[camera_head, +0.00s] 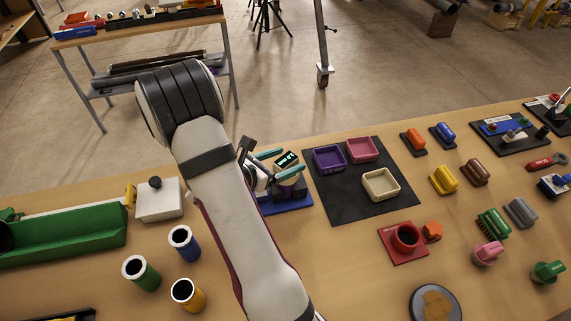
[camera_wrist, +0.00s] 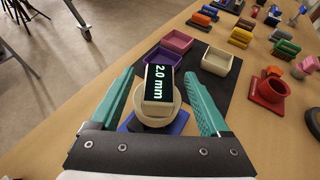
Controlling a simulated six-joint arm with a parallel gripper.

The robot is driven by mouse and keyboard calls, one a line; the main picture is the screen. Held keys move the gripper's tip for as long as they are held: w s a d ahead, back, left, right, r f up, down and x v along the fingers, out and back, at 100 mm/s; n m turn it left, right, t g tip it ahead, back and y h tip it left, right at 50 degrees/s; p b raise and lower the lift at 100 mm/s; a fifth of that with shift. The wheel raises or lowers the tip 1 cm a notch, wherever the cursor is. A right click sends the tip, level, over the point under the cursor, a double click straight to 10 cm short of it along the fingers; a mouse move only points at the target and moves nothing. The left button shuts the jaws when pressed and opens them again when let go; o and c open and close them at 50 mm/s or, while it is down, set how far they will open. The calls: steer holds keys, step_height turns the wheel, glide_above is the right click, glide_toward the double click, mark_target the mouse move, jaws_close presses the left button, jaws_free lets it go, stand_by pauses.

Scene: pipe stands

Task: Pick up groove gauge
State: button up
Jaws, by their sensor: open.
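The groove gauge looks to be the cream device with a black screen reading "2.0 mm" (camera_wrist: 159,85). In the wrist view it sits upright in a round cream cup on a blue base (camera_wrist: 181,124). In the head view the gauge (camera_head: 287,160) shows over the blue base (camera_head: 290,203), partly hidden by my gripper. My gripper (camera_wrist: 162,92) has teal fingers, spread wide on either side of the gauge. I see gaps between both fingers and the gauge. In the head view my gripper (camera_head: 283,164) points right toward the gauge.
A black mat (camera_head: 333,203) with purple (camera_head: 328,158), pink (camera_head: 362,149) and cream trays (camera_head: 381,185) lies right of the gauge. A red holder (camera_head: 405,238) is nearer. Blue, green and yellow tubes (camera_head: 184,243) stand left of my arm. Several coloured blocks fill the right side.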

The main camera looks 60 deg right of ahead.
mark_target(294, 157)
steer(key=x, duration=0.3)
steer(key=shift+d+f, duration=0.2)
steer(key=shift+d, duration=0.15)
jaws_close()
